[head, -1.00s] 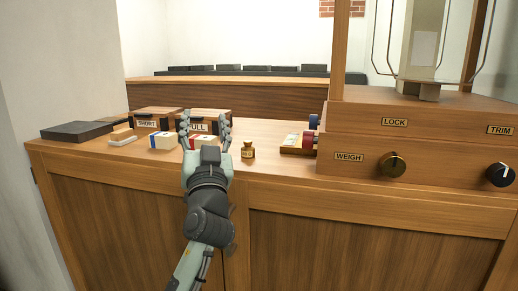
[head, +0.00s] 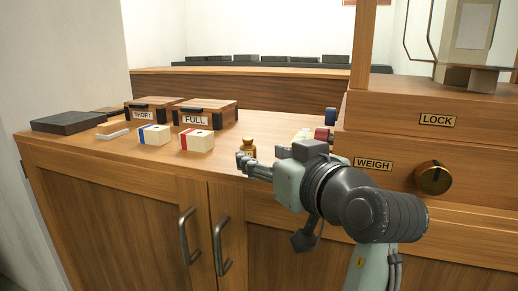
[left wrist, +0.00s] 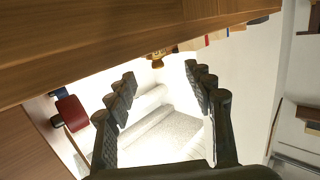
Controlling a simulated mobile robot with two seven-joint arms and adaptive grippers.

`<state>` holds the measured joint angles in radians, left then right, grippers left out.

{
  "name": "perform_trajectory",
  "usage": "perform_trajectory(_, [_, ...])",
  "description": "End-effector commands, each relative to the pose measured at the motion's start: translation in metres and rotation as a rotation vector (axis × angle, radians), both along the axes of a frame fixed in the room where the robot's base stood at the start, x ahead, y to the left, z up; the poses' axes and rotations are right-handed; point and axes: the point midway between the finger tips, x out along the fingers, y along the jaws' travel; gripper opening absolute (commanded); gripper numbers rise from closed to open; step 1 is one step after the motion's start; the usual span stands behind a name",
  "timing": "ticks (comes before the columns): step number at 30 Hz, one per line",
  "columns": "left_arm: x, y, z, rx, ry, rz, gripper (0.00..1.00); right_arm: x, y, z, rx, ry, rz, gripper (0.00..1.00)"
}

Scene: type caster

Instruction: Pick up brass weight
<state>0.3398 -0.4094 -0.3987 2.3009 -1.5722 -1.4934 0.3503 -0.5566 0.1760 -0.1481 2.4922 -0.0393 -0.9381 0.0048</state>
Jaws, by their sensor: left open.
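The brass weight (head: 248,147), small and knobbed with a pale label, stands upright on the wooden counter, left of the balance case. My left gripper (head: 262,161) is open and empty at the counter's front edge, just in front and to the right of the weight; its fingers partly cover the weight's lower part. In the left wrist view the weight (left wrist: 158,54) shows small beyond the gap between the open fingertips (left wrist: 159,72), apart from them. My right gripper is not in view.
The balance case (head: 400,125) with its brass WEIGH knob (head: 433,179) stands on the right, near my left wrist. The SHORT box (head: 150,108), FULL box (head: 207,113), a blue-striped block (head: 154,135) and a red-striped block (head: 197,140) stand left of the weight.

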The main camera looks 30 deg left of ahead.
Motion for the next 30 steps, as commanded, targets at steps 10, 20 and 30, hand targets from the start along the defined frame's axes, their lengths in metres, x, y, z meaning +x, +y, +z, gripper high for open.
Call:
perform_trajectory(10, [0.022, 0.03, -0.01, -0.008, 0.001, 0.003, 0.53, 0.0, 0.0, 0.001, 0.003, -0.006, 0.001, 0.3])
perform_trajectory(20, [0.045, 0.059, -0.017, -0.007, 0.0, 0.001, 0.53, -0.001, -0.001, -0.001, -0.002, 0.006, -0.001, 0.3])
perform_trajectory(30, [0.046, 0.06, -0.017, -0.006, 0.0, 0.0, 0.37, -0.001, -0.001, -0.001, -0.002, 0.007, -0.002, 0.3])
